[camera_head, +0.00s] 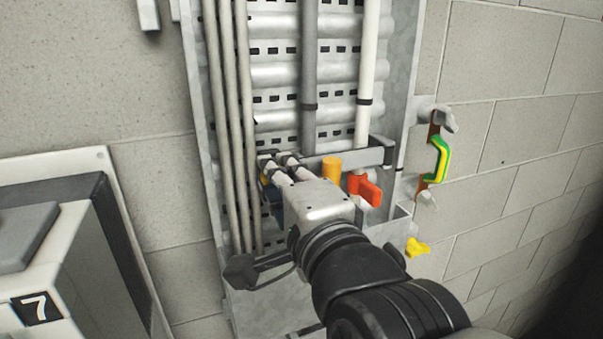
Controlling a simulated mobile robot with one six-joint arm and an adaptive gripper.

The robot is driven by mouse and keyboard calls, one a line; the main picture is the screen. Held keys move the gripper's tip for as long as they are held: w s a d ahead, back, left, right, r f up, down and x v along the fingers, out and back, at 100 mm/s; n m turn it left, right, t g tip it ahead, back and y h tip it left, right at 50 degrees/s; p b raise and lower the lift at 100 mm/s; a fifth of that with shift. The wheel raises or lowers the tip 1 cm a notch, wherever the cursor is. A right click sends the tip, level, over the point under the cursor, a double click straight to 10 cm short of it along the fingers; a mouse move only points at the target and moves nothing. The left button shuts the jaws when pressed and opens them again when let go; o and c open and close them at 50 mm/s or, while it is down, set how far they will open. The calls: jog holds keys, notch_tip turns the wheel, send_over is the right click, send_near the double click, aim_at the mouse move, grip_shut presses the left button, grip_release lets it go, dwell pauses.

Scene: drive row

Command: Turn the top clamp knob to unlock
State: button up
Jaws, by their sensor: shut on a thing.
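My gripper (278,163) is in front of the metal cable channel, with its pale body tilted and its fingers pointing to the upper left. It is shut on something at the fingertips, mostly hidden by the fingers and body. Small blue and yellow bits show just left of the gripper. I cannot tell for sure which part is the top clamp knob. An orange-yellow cylinder (331,168) stands just right of the gripper, apart from the fingers. A red-orange lever knob (369,190) is further right.
Vertical pipes (309,60) run down the channel (401,60). A grey horizontal bar (372,157) crosses behind the gripper. A yellow wing knob (417,247) is low at the right. A cabinet marked 7 (60,265) stands at the left.

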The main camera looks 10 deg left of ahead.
grip_shut()
jog(key=shift+b, duration=0.35)
jog(key=shift+f+n+b, duration=0.15)
jog(key=shift+n+b, duration=0.7)
jog(key=shift+n, duration=0.75)
jog(key=shift+r, duration=0.2)
jog(key=shift+o, duration=2.3)
grip_release()
